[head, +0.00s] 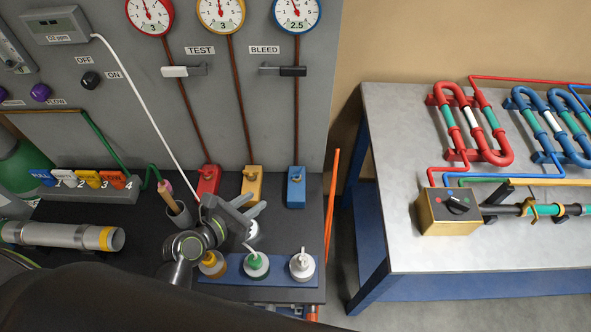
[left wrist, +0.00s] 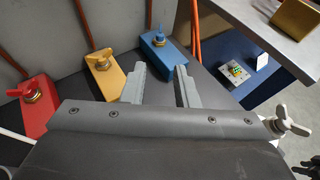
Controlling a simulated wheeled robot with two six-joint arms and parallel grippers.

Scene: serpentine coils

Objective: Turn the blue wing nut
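The blue wing nut (left wrist: 158,36) stands on a blue block (left wrist: 168,58) in the left wrist view, beyond my fingertips. In the head view the blue block (head: 296,192) is at the end of the right-hand pipe, under the BLEED lever; the nut is too small there to make out clearly. My left gripper (head: 254,204) is in front of the blocks, to the lower left of the blue one. Its two grey fingers (left wrist: 161,72) are apart with nothing between them, pointing toward the blue block without touching the nut. My right gripper is not seen.
A red block (head: 208,181) and a yellow block (head: 251,184) stand left of the blue one, with their own wing nuts. A blue tray (head: 230,276) of capped bottles is below my gripper. A cup (head: 179,215) stands left. An orange post (head: 332,205) rises right of the bench.

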